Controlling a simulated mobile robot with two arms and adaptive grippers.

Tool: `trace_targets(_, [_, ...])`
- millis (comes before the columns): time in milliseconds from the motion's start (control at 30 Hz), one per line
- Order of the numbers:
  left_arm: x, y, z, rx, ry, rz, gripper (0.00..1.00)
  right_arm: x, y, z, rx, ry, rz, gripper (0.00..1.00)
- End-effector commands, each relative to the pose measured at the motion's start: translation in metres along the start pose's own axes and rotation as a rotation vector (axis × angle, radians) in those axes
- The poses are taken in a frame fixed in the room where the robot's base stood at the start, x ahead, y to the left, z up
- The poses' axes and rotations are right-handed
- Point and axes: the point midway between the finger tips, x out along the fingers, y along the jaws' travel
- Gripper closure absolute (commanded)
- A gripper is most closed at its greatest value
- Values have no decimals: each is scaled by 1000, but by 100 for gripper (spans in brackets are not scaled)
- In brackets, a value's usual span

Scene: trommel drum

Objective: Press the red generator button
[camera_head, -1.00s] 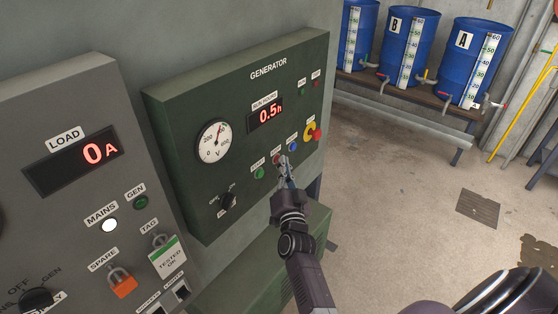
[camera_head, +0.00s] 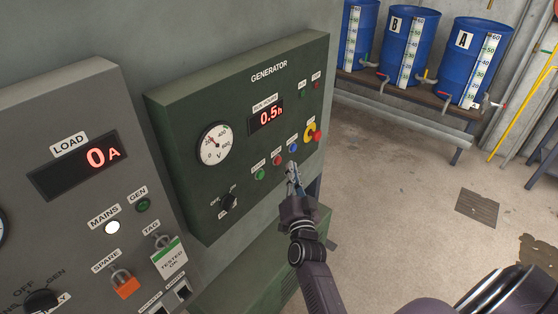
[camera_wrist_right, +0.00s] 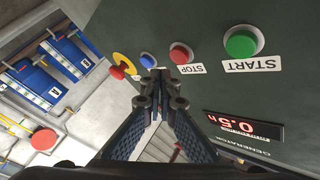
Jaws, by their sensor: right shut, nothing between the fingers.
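The red generator button (camera_head: 277,160) is on the green generator panel (camera_head: 185,130), between the green start button (camera_head: 260,174) and a blue button (camera_head: 293,148). In the right wrist view the red button (camera_wrist_right: 180,53) is labelled STOP, beside the large green START button (camera_wrist_right: 241,41). My right gripper (camera_head: 291,166) is shut and empty, just right of the red button and below the blue one. In the wrist view its fingertips (camera_wrist_right: 161,75) are just below the blue button and left of the red one, apparently clear of the panel. My left gripper is not in view.
A red emergency knob on a yellow ring (camera_head: 312,133) sits right of the blue button. A voltage dial (camera_head: 215,145) and a rotary switch (camera_head: 229,202) are at the left. A grey load panel (camera_head: 75,200) stands nearer. The floor at the right is open.

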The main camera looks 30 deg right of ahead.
Motion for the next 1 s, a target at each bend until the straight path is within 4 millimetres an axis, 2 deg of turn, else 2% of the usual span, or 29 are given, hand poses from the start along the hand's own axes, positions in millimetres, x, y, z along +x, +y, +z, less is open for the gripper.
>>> trace_targets(400, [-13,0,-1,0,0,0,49,-25,17,-19,1,0,0,100])
trace_targets(1000, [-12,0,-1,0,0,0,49,-26,18,-19,2,0,0,100])
